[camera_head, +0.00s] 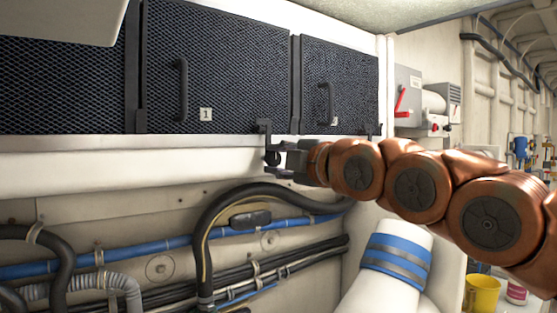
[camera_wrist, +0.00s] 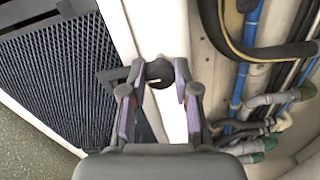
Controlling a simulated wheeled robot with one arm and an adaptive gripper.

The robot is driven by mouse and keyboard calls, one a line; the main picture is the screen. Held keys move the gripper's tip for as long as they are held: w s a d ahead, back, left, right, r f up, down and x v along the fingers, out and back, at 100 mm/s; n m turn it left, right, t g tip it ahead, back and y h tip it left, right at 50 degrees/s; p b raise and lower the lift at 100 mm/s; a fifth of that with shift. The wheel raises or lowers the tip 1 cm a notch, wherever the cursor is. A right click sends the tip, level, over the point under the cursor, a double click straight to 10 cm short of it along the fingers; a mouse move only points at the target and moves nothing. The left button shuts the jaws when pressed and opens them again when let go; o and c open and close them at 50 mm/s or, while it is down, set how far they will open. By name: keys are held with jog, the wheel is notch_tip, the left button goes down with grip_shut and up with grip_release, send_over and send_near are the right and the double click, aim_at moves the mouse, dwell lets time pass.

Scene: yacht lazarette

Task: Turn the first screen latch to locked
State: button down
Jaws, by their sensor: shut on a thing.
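The first screen (camera_head: 220,60) is a dark mesh panel with a "1" label and a vertical handle; it looks closed in its frame. Its dark latch (camera_head: 265,128) sits at the panel's lower right corner, with a round knob (camera_head: 272,158) below on the white ledge. My gripper (camera_head: 279,161) reaches in from the right and is shut on the latch knob. In the wrist view the dark knob (camera_wrist: 160,73) sits between the two fingertips, and part of the mesh panel (camera_wrist: 60,80) shows to the left. The fingers partly hide the latch, and I cannot tell its exact turn.
A second mesh screen (camera_head: 345,75) is to the right, with its own handle. Black and blue hoses (camera_head: 150,248) run below the ledge. A grey box with a red lever (camera_head: 402,100) is on the right wall. A yellow bucket (camera_head: 482,294) stands at the lower right.

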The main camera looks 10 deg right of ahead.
jog(key=c, duration=0.9)
grip_release()
jog(key=shift+o, duration=0.2)
jog(key=shift+s+d, duration=0.1)
jog(key=v, duration=0.7)
jog(key=shift+s, duration=0.2)
